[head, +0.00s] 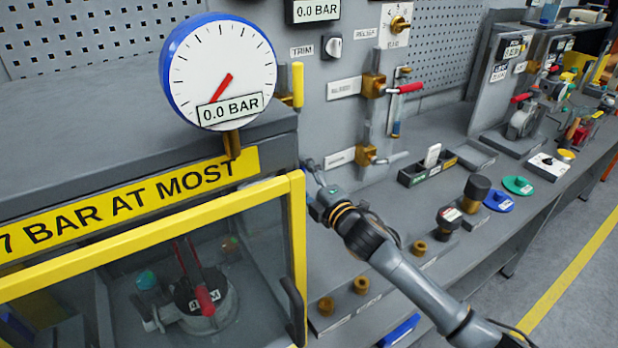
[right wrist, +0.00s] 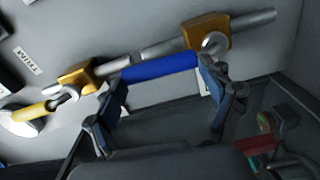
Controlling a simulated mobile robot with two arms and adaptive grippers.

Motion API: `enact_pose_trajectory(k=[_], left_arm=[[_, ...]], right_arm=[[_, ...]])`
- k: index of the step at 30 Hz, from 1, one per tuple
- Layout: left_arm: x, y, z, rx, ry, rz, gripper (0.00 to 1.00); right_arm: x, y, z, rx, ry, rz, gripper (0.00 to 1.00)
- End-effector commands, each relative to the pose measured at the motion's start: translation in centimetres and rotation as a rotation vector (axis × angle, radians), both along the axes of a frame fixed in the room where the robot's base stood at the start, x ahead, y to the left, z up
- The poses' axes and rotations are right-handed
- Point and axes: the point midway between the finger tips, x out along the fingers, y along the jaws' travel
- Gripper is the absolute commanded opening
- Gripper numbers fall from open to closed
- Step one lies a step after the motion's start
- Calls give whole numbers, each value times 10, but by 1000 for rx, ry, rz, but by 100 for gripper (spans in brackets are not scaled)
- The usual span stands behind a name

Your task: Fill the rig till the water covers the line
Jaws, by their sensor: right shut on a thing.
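In the right wrist view my right gripper (right wrist: 163,88) has its two fingers at the ends of a blue lever handle (right wrist: 158,68), shut on it. The handle lies beside brass valve bodies (right wrist: 80,75) on a grey pipe. In the head view the right gripper (head: 313,178) is at the rig panel, just right of the yellow-framed door; the blue handle is hidden there. A narrow upright tube (head: 396,118), perhaps the sight glass, stands on the panel; its level and line are too small to read. The round gauge (head: 222,72) reads 0.0 BAR. My left gripper is not in view.
The yellow-framed clear door (head: 150,235) closes a chamber holding a valve actuator (head: 203,300). A red-handled valve (head: 405,88) and a lower brass valve (head: 365,155) are on the panel. Brass fittings (head: 361,285) and dark knobs (head: 476,188) stand on the bench near my right arm.

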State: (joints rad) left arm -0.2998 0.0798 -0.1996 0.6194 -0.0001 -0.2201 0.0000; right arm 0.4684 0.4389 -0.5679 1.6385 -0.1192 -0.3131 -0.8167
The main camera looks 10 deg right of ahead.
Motion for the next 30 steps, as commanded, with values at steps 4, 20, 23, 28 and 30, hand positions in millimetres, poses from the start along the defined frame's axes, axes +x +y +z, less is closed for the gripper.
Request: enact_pose_trajectory(k=[4, 20, 23, 28, 30], left_arm=[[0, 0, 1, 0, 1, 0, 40], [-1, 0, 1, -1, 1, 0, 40], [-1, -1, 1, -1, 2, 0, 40], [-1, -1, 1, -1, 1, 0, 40], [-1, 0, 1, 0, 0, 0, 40]], right_arm=[[1, 1, 9, -25, -26, -1, 25], [1, 1, 9, -33, -29, -2, 98], [1, 1, 7, -32, -26, -2, 100], [0, 2, 4, -33, -20, -1, 100], [0, 2, 3, -33, -18, -1, 100]])
